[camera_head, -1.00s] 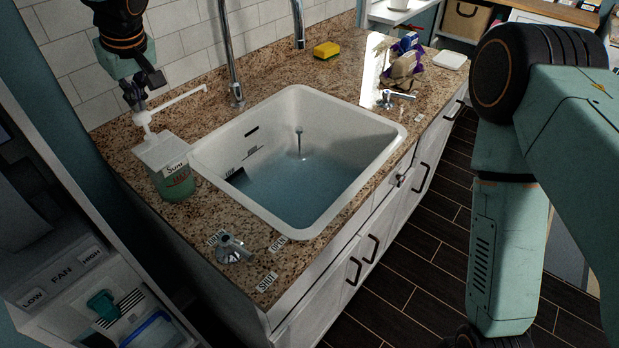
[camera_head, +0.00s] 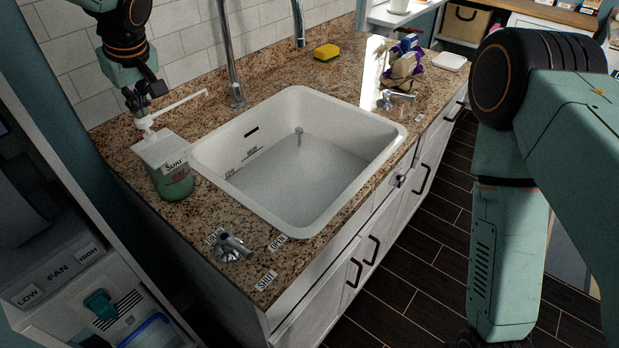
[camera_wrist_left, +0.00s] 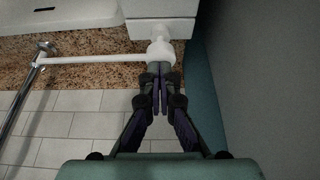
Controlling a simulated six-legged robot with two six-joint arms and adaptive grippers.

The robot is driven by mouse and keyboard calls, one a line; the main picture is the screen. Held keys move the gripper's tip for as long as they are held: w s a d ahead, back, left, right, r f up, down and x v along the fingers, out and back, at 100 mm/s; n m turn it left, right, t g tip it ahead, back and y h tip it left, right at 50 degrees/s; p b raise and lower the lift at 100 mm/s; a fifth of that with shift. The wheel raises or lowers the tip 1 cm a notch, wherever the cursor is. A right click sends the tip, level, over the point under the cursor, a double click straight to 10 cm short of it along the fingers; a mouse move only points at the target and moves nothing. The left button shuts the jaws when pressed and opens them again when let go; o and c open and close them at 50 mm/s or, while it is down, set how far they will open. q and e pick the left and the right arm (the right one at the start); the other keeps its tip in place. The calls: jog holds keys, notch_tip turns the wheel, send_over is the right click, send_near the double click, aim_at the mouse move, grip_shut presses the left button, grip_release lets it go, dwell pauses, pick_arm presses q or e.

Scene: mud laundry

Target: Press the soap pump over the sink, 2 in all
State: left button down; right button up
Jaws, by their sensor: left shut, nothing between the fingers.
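The soap pump (camera_head: 165,165) stands upright at the left of the counter, a green bottle with a white top. Its long white nozzle (camera_head: 180,102) points right, its tip near the back left of the sink (camera_head: 300,225). My left gripper (camera_head: 138,106) is shut and empty, its fingertips at the top of the pump head, seemingly touching it. In the left wrist view the closed fingertips (camera_wrist_left: 160,72) meet the white pump head (camera_wrist_left: 160,48). The sink holds pale grey water. My right gripper is not seen; only my right arm shows.
A tall chrome faucet (camera_head: 232,60) rises behind the sink. A lever handle (camera_head: 230,247) with OPEN and SHUT labels is at the front left corner. A yellow sponge (camera_head: 326,52), another handle (camera_head: 397,96) and a crumpled bag (camera_head: 403,70) lie farther right.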

pick_arm(q)
jog(key=shift+s+f, duration=0.2)
jog(key=shift+f, duration=0.05)
jog(key=shift+r+p, duration=0.6)
jog(key=shift+w+r+p, duration=0.1)
jog(key=shift+r+p, duration=0.6)
jog(key=shift+r, duration=0.35)
jog(key=shift+w, duration=0.1)
jog(key=shift+f, duration=0.25)
